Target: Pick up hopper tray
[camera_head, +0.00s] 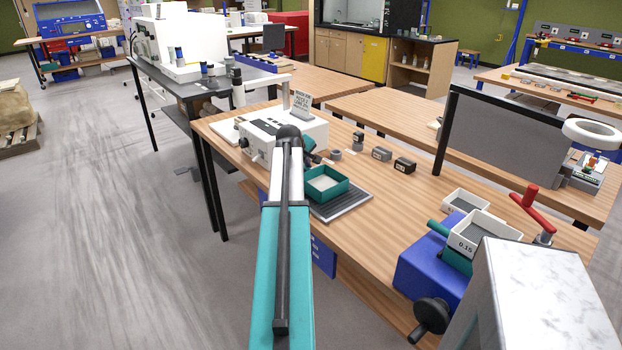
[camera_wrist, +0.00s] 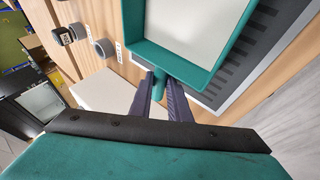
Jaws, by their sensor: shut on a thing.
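The hopper tray (camera_head: 341,190) is a teal square tray with a pale floor, over the dark ribbed plate (camera_head: 345,207) at the front of the wooden bench. In the wrist view the tray (camera_wrist: 240,62) fills the top middle, with a short teal handle (camera_wrist: 159,86) pointing toward me. My gripper (camera_wrist: 160,92) has one dark finger on each side of this handle and is shut on it. In the head view my gripper (camera_head: 309,158) is partly hidden behind my arm. I cannot tell whether the tray touches the plate.
A white machine (camera_head: 290,128) with a small sign stands just behind my gripper. Small dark blocks (camera_head: 381,153) lie right of it. A blue vise (camera_head: 425,265) and white trays (camera_head: 485,233) stand at the right. Bench between them is clear.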

